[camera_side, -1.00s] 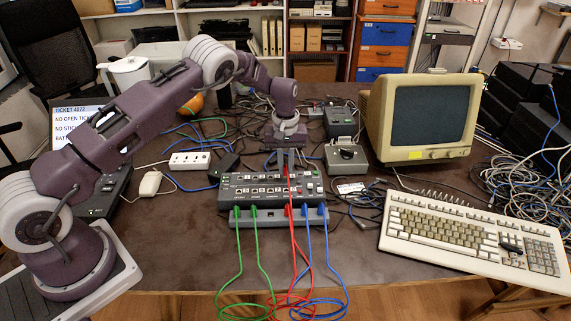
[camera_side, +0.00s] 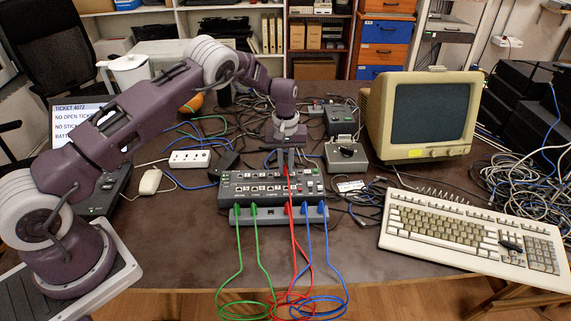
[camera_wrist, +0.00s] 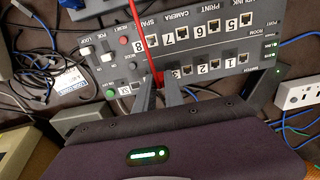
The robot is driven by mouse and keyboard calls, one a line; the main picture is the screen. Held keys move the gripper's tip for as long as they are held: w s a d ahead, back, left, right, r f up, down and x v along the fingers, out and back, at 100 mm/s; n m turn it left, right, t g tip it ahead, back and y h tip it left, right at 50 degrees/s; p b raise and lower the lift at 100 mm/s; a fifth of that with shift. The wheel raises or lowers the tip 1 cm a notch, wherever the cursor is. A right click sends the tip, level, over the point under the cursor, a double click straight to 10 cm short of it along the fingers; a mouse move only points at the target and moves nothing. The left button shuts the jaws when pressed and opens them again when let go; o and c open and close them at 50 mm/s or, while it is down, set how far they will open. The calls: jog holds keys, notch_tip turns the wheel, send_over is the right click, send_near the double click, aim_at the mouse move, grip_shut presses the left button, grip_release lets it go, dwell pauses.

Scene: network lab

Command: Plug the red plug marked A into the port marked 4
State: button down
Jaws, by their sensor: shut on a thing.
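My gripper (camera_side: 285,160) is above the back part of the grey port panel (camera_side: 228,188). It is shut on a red plug, mostly hidden between the fingers. The plug's red cable (camera_wrist: 154,60) runs across the panel in the wrist view. In that view my fingertips (camera_wrist: 160,88) are beside the port labelled 3 (camera_wrist: 187,71), on the side away from 1 and 2. The port marked 4 is hidden around the fingers and cable. I cannot tell whether the plug touches the port. The letter on the plug cannot be read.
A rack (camera_side: 271,220) in front of the panel holds green plugs (camera_side: 237,209), another red plug (camera_side: 289,208) and blue plugs (camera_side: 306,210). Their cables hang over the table's front edge. Knobs and switches (camera_wrist: 110,58) are beside the ports. A monitor (camera_side: 425,115) and keyboard (camera_side: 450,228) are on the right.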

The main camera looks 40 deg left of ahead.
jog(key=shift+f, duration=0.1)
jog(key=c, duration=1.3)
grip_release()
jog(key=shift+c, duration=0.2)
notch_tip(320, 180, up, 8)
jog(key=shift+f, duration=0.1)
jog(key=s+d+r+m+t, duration=0.1)
jog(key=s+d+r+m, duration=0.1)
jog(key=s+r, duration=0.65)
jog(key=s+d+r+m+t, duration=0.15)
jog(key=s+r, duration=0.25)
jog(key=r, duration=1)
jog(key=s+d+r+m+t, duration=0.1)
jog(key=s+d+r, duration=0.15)
jog(key=s, duration=0.35)
jog(key=s+d+r+m, duration=0.1)
jog(key=s+r, duration=0.2)
jog(key=s, duration=0.2)
jog(key=s+f+m+t, duration=0.1)
jog(key=s, duration=0.6)
jog(key=s+f+m+t, duration=0.1)
jog(key=s+f+m, duration=0.1)
jog(key=s, duration=0.6)
jog(key=shift+s+d+f, duration=0.15)
jog(key=shift+d+f, duration=0.1)
jog(key=shift+d, duration=0.15)
